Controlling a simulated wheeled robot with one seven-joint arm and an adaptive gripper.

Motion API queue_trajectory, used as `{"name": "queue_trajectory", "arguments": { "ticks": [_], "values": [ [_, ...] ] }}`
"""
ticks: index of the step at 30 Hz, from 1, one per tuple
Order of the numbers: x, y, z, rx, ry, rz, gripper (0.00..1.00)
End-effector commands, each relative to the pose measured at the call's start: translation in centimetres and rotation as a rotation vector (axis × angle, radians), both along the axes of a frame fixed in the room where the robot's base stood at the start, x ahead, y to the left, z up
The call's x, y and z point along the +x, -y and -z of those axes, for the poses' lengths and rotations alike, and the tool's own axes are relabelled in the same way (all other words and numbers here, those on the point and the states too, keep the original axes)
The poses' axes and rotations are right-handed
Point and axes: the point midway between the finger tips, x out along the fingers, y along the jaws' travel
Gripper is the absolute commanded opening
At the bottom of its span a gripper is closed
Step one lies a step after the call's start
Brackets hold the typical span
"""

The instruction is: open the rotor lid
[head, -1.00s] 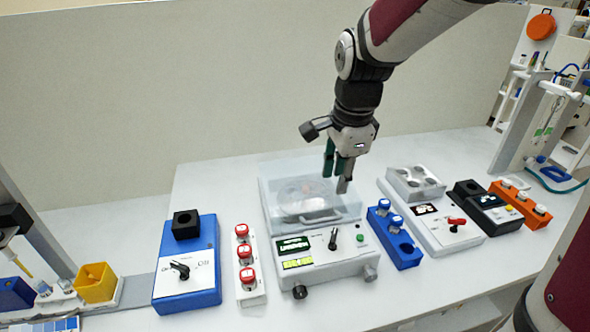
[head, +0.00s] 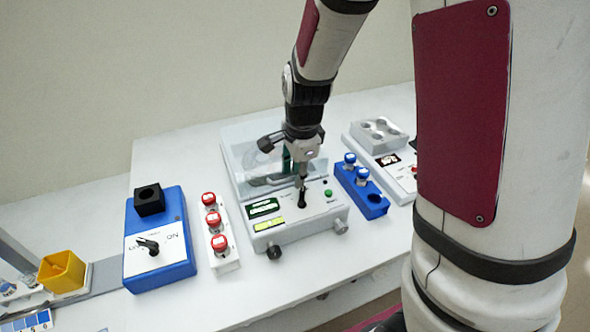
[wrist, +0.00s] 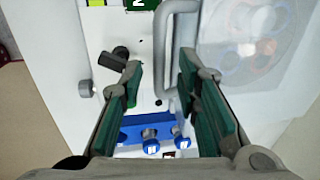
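The centrifuge (head: 283,233) is a white box with a clear lid (head: 236,151) lying shut over its top. In the wrist view the round rotor with coloured spots shows through the clear lid (wrist: 215,25). The lid's grey bar handle (wrist: 160,45) runs along its front edge. My gripper (head: 296,170) is over the front of the lid, pointing down, with green finger pads. In the wrist view my gripper (wrist: 160,75) is open. The handle appears between its fingers, nearer the right one; contact cannot be told.
A black knob (head: 302,198) and green button (head: 328,193) are on the centrifuge front. A blue tube rack (head: 375,208) stands close on the right, a white rack with red-capped tubes (head: 228,262) on the left. A blue switch box (head: 178,271) stands further left.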

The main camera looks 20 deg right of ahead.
Motion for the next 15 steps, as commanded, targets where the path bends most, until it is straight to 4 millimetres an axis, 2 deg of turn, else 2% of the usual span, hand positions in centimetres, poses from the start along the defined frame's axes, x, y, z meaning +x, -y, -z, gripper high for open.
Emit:
{"name": "queue_trajectory", "arguments": {
  "ticks": [5,6,9,15],
  "values": [
    [0.00,0.00,-0.02,0.000,0.000,0.000,0.28],
    [-0.01,0.00,-0.03,0.000,0.000,0.000,0.18],
    [-0.01,0.00,-0.04,0.000,0.000,0.001,0.00],
    [-0.01,0.00,-0.05,0.000,0.000,0.001,0.00]
  ]
}}
